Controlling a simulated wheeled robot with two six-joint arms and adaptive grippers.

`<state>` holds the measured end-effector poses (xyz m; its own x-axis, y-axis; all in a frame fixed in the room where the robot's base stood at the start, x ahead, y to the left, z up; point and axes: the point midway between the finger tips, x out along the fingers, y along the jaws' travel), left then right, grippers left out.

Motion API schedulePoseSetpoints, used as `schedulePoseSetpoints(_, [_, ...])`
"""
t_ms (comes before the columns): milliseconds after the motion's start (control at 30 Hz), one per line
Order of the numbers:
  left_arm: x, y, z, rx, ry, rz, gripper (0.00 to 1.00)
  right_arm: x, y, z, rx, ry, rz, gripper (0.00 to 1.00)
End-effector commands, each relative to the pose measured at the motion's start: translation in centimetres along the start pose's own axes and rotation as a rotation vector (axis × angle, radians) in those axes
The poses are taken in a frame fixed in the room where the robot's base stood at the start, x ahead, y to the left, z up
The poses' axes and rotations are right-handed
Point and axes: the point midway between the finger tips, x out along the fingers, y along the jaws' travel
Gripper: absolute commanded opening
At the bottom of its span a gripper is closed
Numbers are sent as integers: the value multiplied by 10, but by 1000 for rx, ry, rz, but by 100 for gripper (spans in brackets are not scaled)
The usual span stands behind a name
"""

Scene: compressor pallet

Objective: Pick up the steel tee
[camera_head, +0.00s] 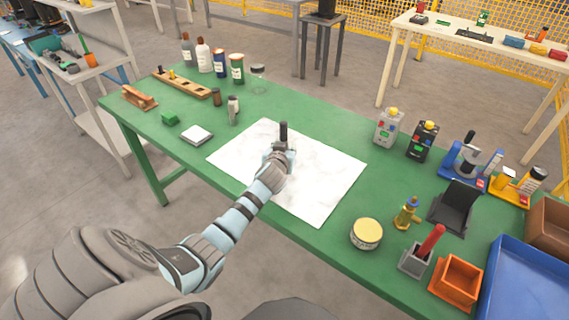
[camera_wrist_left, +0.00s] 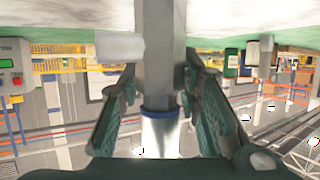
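The steel tee (camera_wrist_left: 163,75) shows in the left wrist view as a grey post with a pale block sticking out to the left, a blue ring and a shiny round end. The picture there is upside down, with the white mat at the top. My left gripper (camera_wrist_left: 160,85) has one finger on each side of the post, very close to it; whether both pads touch is unclear. In the head view my left gripper (camera_head: 279,153) is over the white mat (camera_head: 320,185), and a dark upright part of the tee (camera_head: 284,131) shows beyond it. My right gripper is not in view.
The mat lies on a green table (camera_head: 160,140). Bottles and jars stand at the back left, with a white plate (camera_head: 197,135) nearer. To the right are a round tin (camera_head: 366,233), a brass valve (camera_head: 406,213), an orange box (camera_head: 457,279) and a blue tray (camera_head: 525,285).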

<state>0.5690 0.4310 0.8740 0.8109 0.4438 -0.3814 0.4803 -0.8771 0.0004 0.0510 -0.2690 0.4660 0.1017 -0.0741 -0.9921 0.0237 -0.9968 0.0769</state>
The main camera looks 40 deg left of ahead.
Motion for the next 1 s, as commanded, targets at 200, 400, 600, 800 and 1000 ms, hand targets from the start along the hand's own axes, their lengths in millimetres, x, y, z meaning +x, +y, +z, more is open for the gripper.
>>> schedulePoseSetpoints(200, [12,0,0,0,0,0,31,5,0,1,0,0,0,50])
schedulePoseSetpoints(400, [12,0,0,0,0,0,10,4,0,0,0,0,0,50])
schedulePoseSetpoints(600, [12,0,1,0,-1,0,0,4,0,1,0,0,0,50])
schedulePoseSetpoints(800, [12,0,0,0,0,1,0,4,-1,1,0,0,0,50])
schedulePoseSetpoints(1000, [11,0,-1,0,0,0,0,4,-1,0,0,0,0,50])
